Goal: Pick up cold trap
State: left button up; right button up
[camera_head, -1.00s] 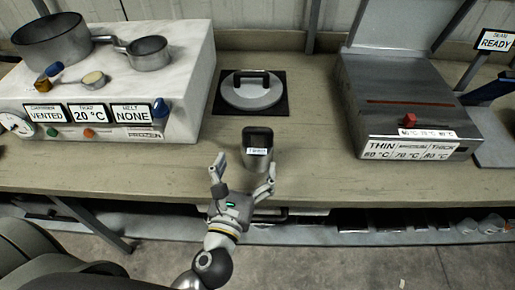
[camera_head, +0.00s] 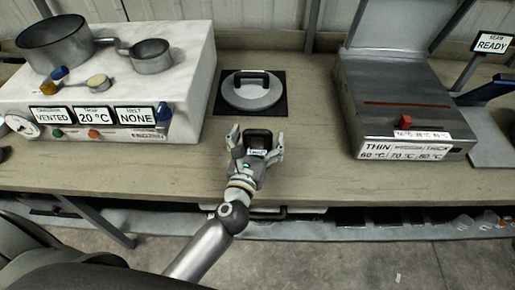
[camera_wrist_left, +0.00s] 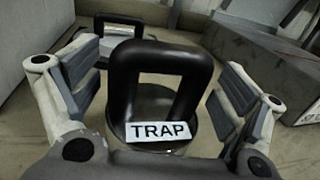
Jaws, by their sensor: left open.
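The cold trap (camera_head: 257,139) is a dark metal canister with a black loop handle and a white label. It stands upright near the front of the bench. In the left wrist view the label on the cold trap (camera_wrist_left: 158,131) reads TRAP, and the handle rises toward the camera. My left gripper (camera_head: 256,137) is open, with one finger on each side of the cold trap. In the left wrist view its finger pads (camera_wrist_left: 155,85) show gaps to the handle on both sides. The lower part of the canister is largely hidden by the gripper. My right gripper is not seen.
A round grey lid with a black handle (camera_head: 252,94) lies on a dark square mat behind the cold trap. A white machine (camera_head: 180,80) with pots on top stands left. A grey sealer box (camera_head: 405,100) stands right.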

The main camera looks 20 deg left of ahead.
pick_arm(q)
jog(key=c, duration=1.9)
jog(key=shift+r, duration=0.1)
